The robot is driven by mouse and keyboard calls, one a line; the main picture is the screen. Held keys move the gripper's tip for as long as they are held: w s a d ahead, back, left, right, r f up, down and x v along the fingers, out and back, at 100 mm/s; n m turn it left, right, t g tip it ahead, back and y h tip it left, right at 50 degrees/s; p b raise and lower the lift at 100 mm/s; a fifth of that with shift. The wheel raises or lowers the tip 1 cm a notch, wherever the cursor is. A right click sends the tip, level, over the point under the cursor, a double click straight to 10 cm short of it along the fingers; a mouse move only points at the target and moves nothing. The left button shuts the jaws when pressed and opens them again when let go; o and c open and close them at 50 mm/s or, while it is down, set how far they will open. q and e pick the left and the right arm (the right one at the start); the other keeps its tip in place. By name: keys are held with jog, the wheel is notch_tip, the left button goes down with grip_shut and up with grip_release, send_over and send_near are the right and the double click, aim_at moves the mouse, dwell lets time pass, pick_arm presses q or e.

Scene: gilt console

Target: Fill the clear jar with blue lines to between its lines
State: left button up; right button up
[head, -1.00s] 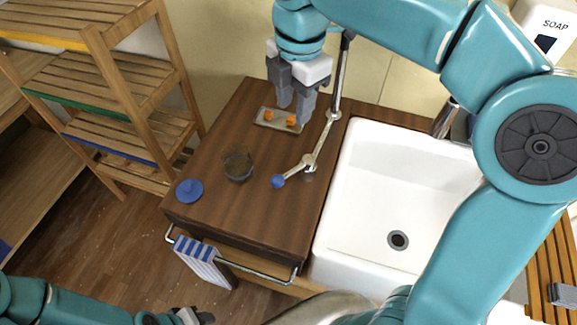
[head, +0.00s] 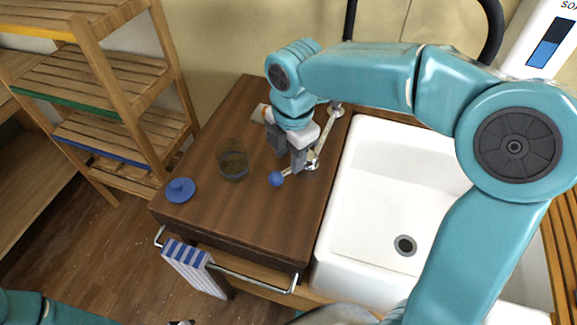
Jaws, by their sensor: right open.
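The clear jar (head: 232,163) stands on the brown wooden counter with some dark content low inside. Its blue lines are too small to make out. A blue lid with a knob (head: 180,190) lies to the left of it. A metal tap arm with a blue ball end (head: 276,179) stands to the right of the jar. My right gripper (head: 289,161) is open, its fingers pointing down just above the tap arm by the blue ball. I cannot tell whether it touches. Only a sliver of my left gripper (head: 181,322) shows at the bottom edge.
A white sink (head: 385,200) with a drain lies to the right. A small tray (head: 260,112) is mostly hidden behind my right gripper. A rail with a striped towel (head: 194,265) runs along the counter front. A soap dispenser (head: 530,40) hangs at upper right, wooden shelves at left.

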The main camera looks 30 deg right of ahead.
aim_at(288, 170)
jog(key=f, duration=0.4)
jog(key=shift+w+a, duration=0.15)
jog(key=shift+w, duration=0.1)
jog(key=shift+s+f, duration=0.1)
jog(key=shift+f, duration=0.3)
jog(key=shift+w, duration=0.2)
jog(key=shift+s, duration=0.1)
grip_shut()
jog(key=shift+s+d+n+p, duration=0.15)
jog(key=shift+s+n, duration=0.2)
jog(key=shift+n, duration=0.25)
jog(key=shift+s+d+n+p, duration=0.15)
jog(key=shift+s+n, duration=0.15)
jog(key=shift+n, duration=0.3)
